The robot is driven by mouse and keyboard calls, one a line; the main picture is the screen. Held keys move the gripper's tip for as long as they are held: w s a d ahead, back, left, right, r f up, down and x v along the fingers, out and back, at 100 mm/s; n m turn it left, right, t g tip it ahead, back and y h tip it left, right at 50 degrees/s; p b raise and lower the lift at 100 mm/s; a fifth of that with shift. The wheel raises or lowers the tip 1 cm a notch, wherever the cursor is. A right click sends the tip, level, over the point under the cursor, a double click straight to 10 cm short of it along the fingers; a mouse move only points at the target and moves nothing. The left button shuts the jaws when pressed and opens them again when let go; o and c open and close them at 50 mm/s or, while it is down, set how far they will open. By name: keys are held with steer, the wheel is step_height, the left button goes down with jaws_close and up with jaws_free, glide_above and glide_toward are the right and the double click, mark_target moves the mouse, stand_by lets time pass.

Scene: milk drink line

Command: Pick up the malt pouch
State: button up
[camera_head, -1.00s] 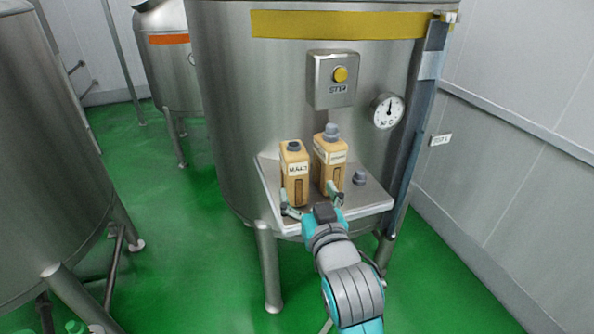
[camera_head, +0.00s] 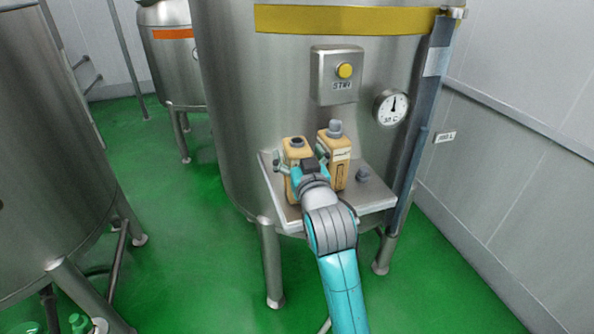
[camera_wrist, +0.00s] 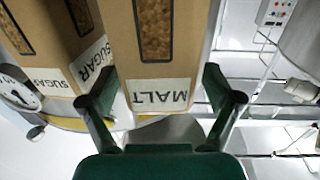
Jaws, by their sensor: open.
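The malt pouch (camera_head: 295,146) is a tan, box-shaped pouch with a dark open spout. It stands upright at the left of the metal shelf (camera_head: 377,196). My gripper (camera_head: 299,166) is in front of it and hides most of its front in the head view. In the wrist view the malt pouch (camera_wrist: 180,65), with its MALT label upside down, is between the spread green fingers of my gripper (camera_wrist: 160,78). The fingers are open, one on each side; I cannot tell whether they touch it.
A tan sugar pouch (camera_head: 335,152) with a grey cap stands close to the right of the malt pouch. It also shows in the wrist view (camera_wrist: 88,30), near the left finger. A loose grey cap (camera_head: 362,174) lies on the shelf. The large tank (camera_head: 240,110) stands directly behind.

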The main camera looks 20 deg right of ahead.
steer(key=shift+w+d, duration=0.1)
steer(key=shift+w, duration=0.65)
jaws_close()
steer(key=shift+r, duration=0.1)
